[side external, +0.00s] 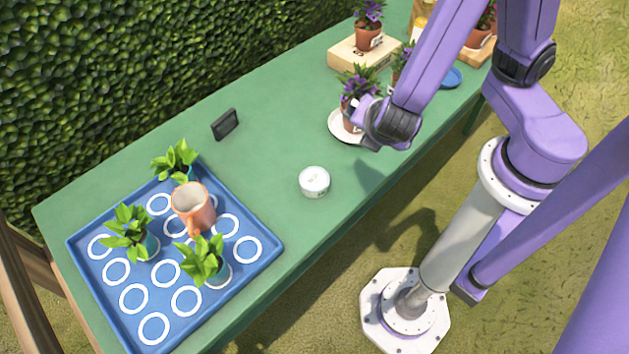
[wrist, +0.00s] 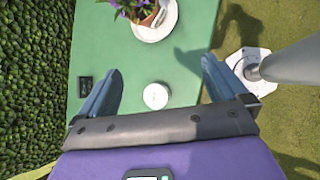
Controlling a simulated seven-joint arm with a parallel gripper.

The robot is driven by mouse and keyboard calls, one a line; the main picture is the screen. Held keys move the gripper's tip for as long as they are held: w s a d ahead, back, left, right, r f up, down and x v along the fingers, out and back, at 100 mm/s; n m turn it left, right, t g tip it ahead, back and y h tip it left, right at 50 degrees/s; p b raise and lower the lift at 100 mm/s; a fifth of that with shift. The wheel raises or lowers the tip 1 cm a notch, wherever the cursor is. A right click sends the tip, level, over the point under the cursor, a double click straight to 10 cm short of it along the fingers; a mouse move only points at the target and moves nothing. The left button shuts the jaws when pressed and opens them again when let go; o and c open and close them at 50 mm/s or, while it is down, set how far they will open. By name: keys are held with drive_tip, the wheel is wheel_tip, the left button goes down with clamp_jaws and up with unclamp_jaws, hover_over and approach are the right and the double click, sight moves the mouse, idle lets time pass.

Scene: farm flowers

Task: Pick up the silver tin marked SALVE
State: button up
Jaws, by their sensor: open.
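A small round pale tin (side external: 314,181) stands upright on the green table, near the middle. Its lid bears a small mark too small to read. In the wrist view the tin (wrist: 156,96) lies between my two spread fingers, apart from both. My gripper (wrist: 158,85) is open and empty. In the side view the arm's wrist is above the table, up and to the right of the tin, and the fingertips cannot be made out there.
A blue tray (side external: 262,262) with white rings holds several leafy pots and an orange mug (side external: 193,208). A small black frame (side external: 225,124) stands behind the tin. A purple-flowered pot stands on a white saucer (side external: 340,127). Table around the tin is clear.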

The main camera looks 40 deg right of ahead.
drive_tip(key=w+a+f+n+t, duration=0.3)
drive_tip(key=a+f+n+t, duration=0.1)
drive_tip(key=f+n, duration=0.25)
drive_tip(key=n+t+y, duration=0.3)
drive_tip(key=n+y, duration=0.1)
drive_tip(key=n, duration=0.2)
approach(315, 179)
drive_tip(key=x, duration=0.2)
drive_tip(key=shift+w+d, duration=0.1)
drive_tip(key=shift+w, duration=0.3)
drive_tip(key=shift+w+f+n, duration=0.25)
drive_tip(key=shift+w+f, duration=0.15)
drive_tip(key=shift+w, duration=0.05)
drive_tip(key=x, duration=0.6)
drive_tip(key=shift+w+d+f, duration=0.1)
drive_tip(key=shift+w, duration=0.1)
drive_tip(key=c, duration=1.1)
